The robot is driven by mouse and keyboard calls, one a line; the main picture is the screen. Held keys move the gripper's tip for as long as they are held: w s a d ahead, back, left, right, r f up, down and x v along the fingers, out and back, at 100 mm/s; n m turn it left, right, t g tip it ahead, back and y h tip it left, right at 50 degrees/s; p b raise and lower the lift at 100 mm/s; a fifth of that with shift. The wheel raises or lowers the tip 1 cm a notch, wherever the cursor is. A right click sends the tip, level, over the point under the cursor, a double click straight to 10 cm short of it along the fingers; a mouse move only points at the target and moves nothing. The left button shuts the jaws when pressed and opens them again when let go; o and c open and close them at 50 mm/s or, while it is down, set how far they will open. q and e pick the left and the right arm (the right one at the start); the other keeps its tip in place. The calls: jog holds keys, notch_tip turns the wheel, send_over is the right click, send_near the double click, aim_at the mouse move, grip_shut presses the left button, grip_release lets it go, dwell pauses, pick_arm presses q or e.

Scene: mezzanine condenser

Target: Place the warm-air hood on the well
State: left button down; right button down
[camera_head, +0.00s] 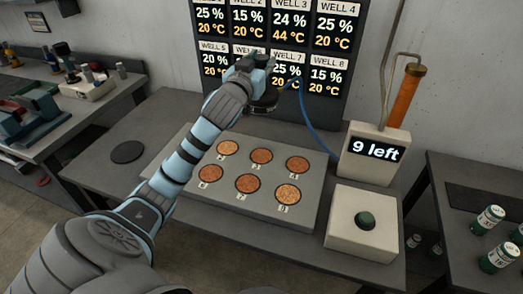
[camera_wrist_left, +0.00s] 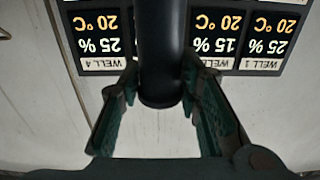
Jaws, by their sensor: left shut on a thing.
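My left gripper (camera_head: 252,72) is raised above the far side of the well block, in front of the display. It is shut on the warm-air hood (camera_head: 265,103), a dark round piece whose blue hose (camera_head: 318,132) runs right. In the left wrist view the hood's dark cylindrical stem (camera_wrist_left: 160,60) stands between the fingers. The grey well block (camera_head: 305,222) has brown-filled wells; well 3 (camera_head: 261,156) and well 7 (camera_head: 247,183) show among those numbered 2 to 8. My arm hides the block's left end. The hood is apart from the wells. My right gripper is out of view.
The display (camera_head: 340,50) reads 44 °C for well 3; the other readable wells read 20 °C. A "9 left" box (camera_head: 375,152) and a green-button box (camera_head: 365,221) stand right of the block. A black disc (camera_head: 127,152) lies left. Cans (camera_head: 490,218) stand far right.

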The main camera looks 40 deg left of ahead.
pick_arm(q)
notch_tip(320, 180, down, 20)
jog(key=b, duration=0.4)
jog(key=shift+r+b, duration=0.15)
jog(key=shift+b, duration=0.2)
jog(key=c, duration=1.3)
grip_release()
jog(key=shift+c, duration=0.2)
jog(key=shift+o, duration=0.8)
jog(key=shift+s+d, duration=0.1)
jog(key=shift+s, duration=0.05)
jog(key=v, duration=1.1)
jog(key=shift+s, duration=0.4)
jog(key=shift+d, duration=0.1)
